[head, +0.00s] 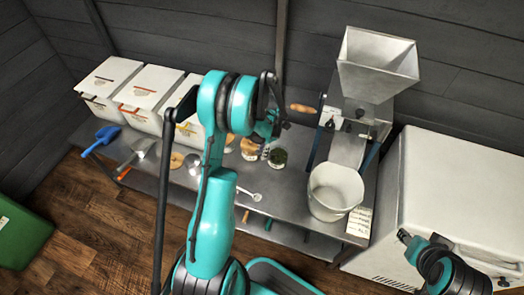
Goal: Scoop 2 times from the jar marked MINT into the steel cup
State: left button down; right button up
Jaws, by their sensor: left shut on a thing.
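My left gripper (268,130) is at the end of the teal arm, above the back of the steel table. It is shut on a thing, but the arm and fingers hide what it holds. A jar with dark green contents (277,158) and a jar with brownish contents (250,150) stand just below it. No MINT marking can be read. A shiny metal item (192,161) shows left of the arm; I cannot tell whether it is the steel cup. A small pale spoon (251,195) lies nearer the front. My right gripper (404,237) is at lower right, its jaws unclear.
A grain mill (366,82) with a wooden handle (302,108) stands at the right, above a white bucket (335,190). White bins (147,87) line the left back. A blue scoop (101,140) lies before them. A white chest (460,190) stands right of the table.

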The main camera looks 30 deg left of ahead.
pick_arm(q)
jog(key=shift+s+a+r+t+h, duration=0.35)
jog(key=shift+s+t+h, duration=0.25)
jog(key=shift+t, duration=0.4)
jog(key=shift+s+a+r+t+h, duration=0.2)
jog(key=shift+s+a+t+h, duration=0.2)
jog(key=shift+s+t, duration=0.55)
jog(key=shift+s+a+r+t+h, duration=0.3)
jog(key=shift+s+t+h, duration=0.25)
jog(key=shift+t, duration=0.5)
